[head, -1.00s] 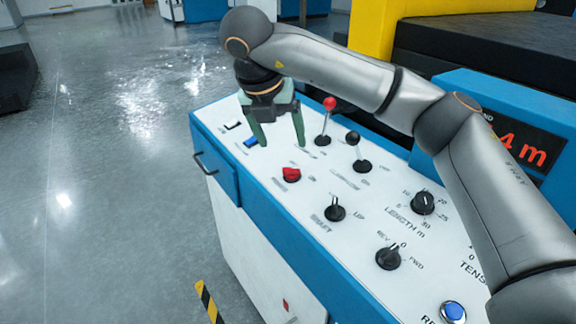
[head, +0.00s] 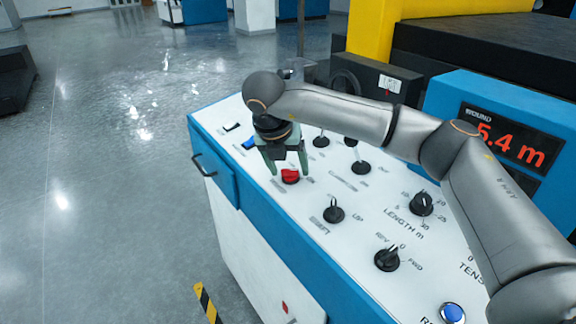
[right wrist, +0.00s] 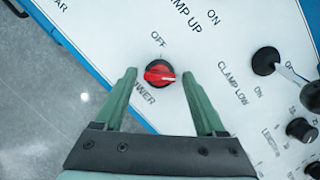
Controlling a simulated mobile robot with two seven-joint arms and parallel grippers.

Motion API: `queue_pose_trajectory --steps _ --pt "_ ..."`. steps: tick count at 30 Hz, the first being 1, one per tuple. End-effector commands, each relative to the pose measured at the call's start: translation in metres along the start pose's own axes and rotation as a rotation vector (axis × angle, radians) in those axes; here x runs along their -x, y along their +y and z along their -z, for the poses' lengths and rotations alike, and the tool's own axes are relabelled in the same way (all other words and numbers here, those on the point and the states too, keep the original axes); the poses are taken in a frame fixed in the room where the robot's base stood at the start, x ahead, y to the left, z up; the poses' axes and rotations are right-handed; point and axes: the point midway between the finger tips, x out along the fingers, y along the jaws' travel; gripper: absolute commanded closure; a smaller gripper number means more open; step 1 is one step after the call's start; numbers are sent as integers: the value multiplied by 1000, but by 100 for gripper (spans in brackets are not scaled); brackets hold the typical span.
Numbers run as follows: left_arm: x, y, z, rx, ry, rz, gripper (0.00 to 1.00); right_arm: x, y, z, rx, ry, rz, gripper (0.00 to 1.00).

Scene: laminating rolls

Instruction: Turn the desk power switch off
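The power switch is a red rotary knob (head: 290,176) on the white top of the control desk. It also shows in the right wrist view (right wrist: 159,73), its pale pointer mark turned to the right, away from the OFF mark above it. My right gripper (head: 288,169) is open, its two green fingers spread on either side of the knob. In the right wrist view the open gripper (right wrist: 158,77) has the knob between and slightly beyond its fingertips, with gaps on both sides. Whether the fingertips are down at knob height is hard to tell. My left gripper is not in view.
Black levers (head: 321,140) stand behind and right of the knob. A black shaft knob (head: 334,213), a REV/FWD knob (head: 388,258), a length knob (head: 422,204) and a blue button (head: 453,312) share the desk. A display (head: 512,140) reads 5.4 m. Open floor lies left.

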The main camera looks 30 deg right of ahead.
Motion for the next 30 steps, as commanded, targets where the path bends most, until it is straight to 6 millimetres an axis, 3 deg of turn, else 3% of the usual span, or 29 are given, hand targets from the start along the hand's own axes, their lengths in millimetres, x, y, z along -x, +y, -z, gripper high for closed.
queue_pose_trajectory --steps 2,18,30 --pt "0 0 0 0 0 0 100 0 0 0 0 0 0 38" --pt "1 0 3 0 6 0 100 0 0 0 0 0 0 99" --pt "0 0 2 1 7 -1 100 0 0 0 48 0 -14 100"
